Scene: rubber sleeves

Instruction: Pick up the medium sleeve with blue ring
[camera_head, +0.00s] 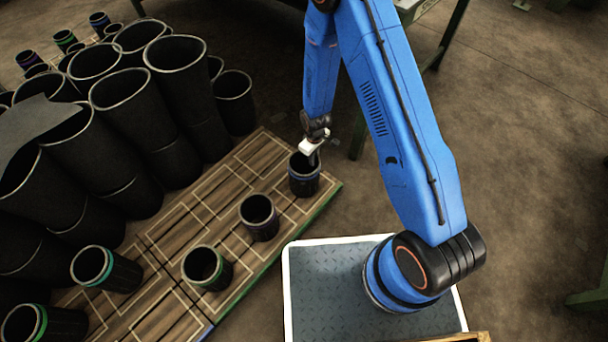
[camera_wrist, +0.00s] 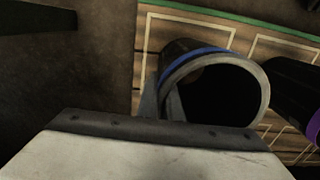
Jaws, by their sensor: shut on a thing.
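The medium black sleeve with a blue ring (camera_head: 304,180) stands upright near the far right corner of the wooden pallet in the head view. It also shows in the wrist view (camera_wrist: 183,52), with its blue ring just below the pale rim and its dark opening toward the camera. My gripper (camera_head: 312,153) reaches down to the sleeve's rim and is shut on its wall. In the wrist view one finger (camera_wrist: 172,104) shows at the left side of the opening; the other finger's tip is mostly hidden. I cannot tell whether the sleeve is clear of the pallet.
On the wooden pallet (camera_head: 163,234), a sleeve with a dark, purplish ring (camera_head: 259,222) and green-ringed sleeves (camera_head: 207,270) stand nearby. Several tall black sleeves (camera_head: 128,110) crowd the left. A purple-ringed sleeve (camera_wrist: 290,85) is close on the right in the wrist view. Bare floor lies to the right.

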